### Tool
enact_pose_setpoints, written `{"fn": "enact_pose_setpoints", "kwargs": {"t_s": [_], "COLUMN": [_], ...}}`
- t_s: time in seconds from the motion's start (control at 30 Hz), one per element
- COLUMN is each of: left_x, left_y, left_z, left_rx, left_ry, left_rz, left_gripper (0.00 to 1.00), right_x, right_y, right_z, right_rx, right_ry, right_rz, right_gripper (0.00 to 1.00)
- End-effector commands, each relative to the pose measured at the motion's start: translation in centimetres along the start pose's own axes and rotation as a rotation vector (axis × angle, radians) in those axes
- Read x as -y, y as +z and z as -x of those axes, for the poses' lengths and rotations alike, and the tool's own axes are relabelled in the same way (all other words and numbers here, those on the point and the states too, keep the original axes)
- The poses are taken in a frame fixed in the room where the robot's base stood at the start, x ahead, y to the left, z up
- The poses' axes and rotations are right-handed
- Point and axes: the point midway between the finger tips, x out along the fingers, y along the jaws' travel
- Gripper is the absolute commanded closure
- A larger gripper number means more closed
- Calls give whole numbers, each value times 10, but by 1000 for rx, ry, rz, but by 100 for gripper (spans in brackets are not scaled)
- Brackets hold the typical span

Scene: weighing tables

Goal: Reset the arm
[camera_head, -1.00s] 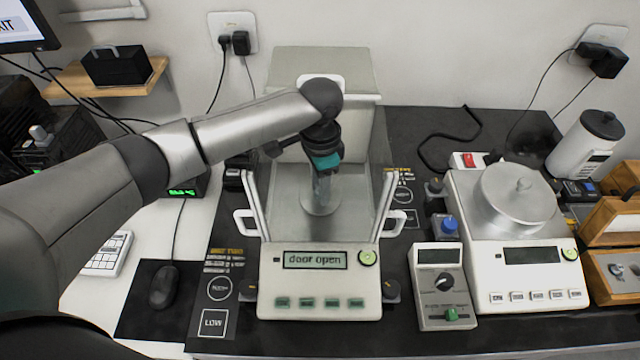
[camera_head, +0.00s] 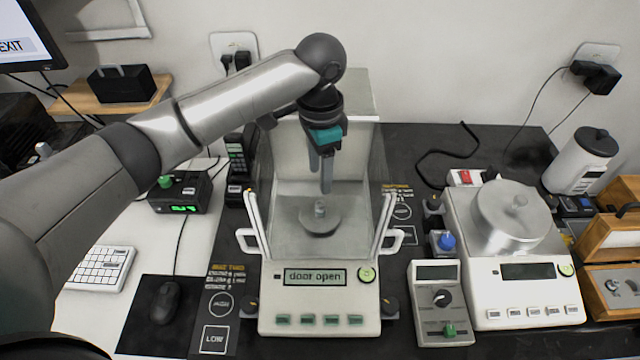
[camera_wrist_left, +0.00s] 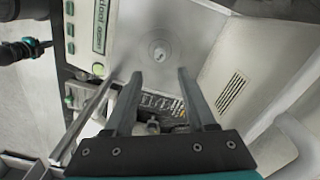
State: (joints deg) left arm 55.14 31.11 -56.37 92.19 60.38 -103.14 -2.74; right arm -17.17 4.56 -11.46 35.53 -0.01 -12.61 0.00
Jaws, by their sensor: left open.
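My left gripper (camera_head: 322,172) comes in from the left and hangs above the pan of the analytical balance (camera_head: 318,302). It points down, and its jaws are open and empty; the two fingers show apart in the left wrist view (camera_wrist_left: 152,88). The balance display reads "door open". A small metal weight (camera_head: 320,209) stands on the round pan (camera_head: 318,225) below the fingertips, with a gap between. The weight also shows in the left wrist view (camera_wrist_left: 159,53), beyond the fingertips. My right gripper is not identifiable in the head view.
Glass door panels with white handles (camera_head: 392,238) flank the balance chamber. A second balance (camera_head: 532,300) with a lidded metal pan stands on the right, beside a small control box (camera_head: 440,325). Wooden boxes (camera_head: 612,280) stand far right. A keyboard (camera_head: 100,268) and mouse (camera_head: 166,302) lie left.

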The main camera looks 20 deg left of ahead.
Motion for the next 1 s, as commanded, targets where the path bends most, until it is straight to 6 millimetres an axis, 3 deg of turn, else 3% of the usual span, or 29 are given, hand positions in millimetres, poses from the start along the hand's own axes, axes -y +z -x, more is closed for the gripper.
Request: {"fn": "enact_pose_setpoints", "kwargs": {"t_s": [0.2, 0.73, 0.87, 1.0], "left_x": [0, 0, 0, 0], "left_y": [0, 0, 0, 0], "left_z": [19, 20, 34, 63], "left_rx": [-1, 0, -1, -1], "left_ry": [-1, 0, 0, 0], "left_rz": [-1, -1, -1, -1], "left_gripper": [44, 44, 44, 44], "right_x": [0, 0, 0, -1], "right_y": [0, 0, -1, -4], "right_z": [3, 4, 17, 46], "right_rx": [0, 0, 0, 0], "right_ry": [0, 0, 0, 0], "right_rz": [0, 0, 0, 0], "right_gripper": [100, 100, 100, 100]}}
